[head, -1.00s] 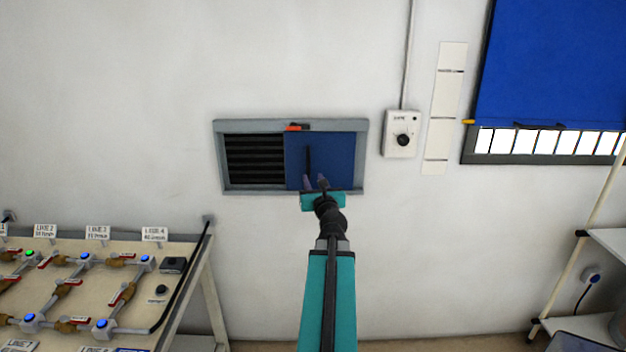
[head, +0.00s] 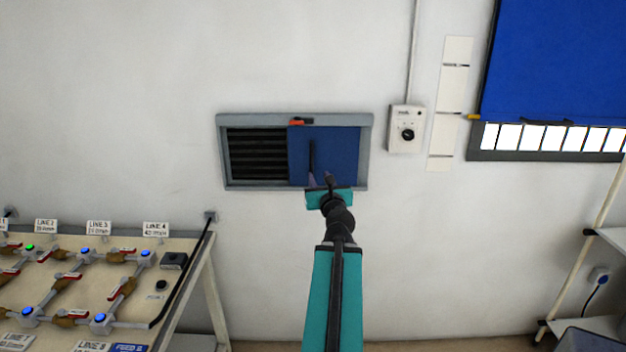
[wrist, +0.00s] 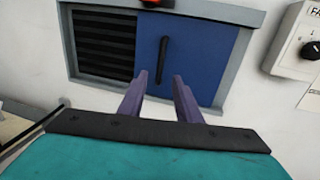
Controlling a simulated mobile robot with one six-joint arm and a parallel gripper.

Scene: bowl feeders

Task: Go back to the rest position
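My gripper (head: 321,182) is in front of the lower part of the wall vent's blue sliding panel in the head view. In the wrist view its two purple fingers (wrist: 160,95) stand apart with nothing between them. The blue panel (wrist: 190,65) has a dark vertical handle (wrist: 164,60), just beyond the fingertips in that view. The panel covers the right part of the grey vent frame (head: 222,150). Dark louvres (head: 257,155) show on the left. I cannot tell the exact gap between fingers and handle.
A red-orange latch (head: 300,121) sits on the top of the frame. A dial box (head: 407,130) is on the wall to the right. A bench with pipes and valves (head: 180,240) stands at left, a shelf (head: 610,240) at right. A blue blind (head: 555,60) hangs upper right.

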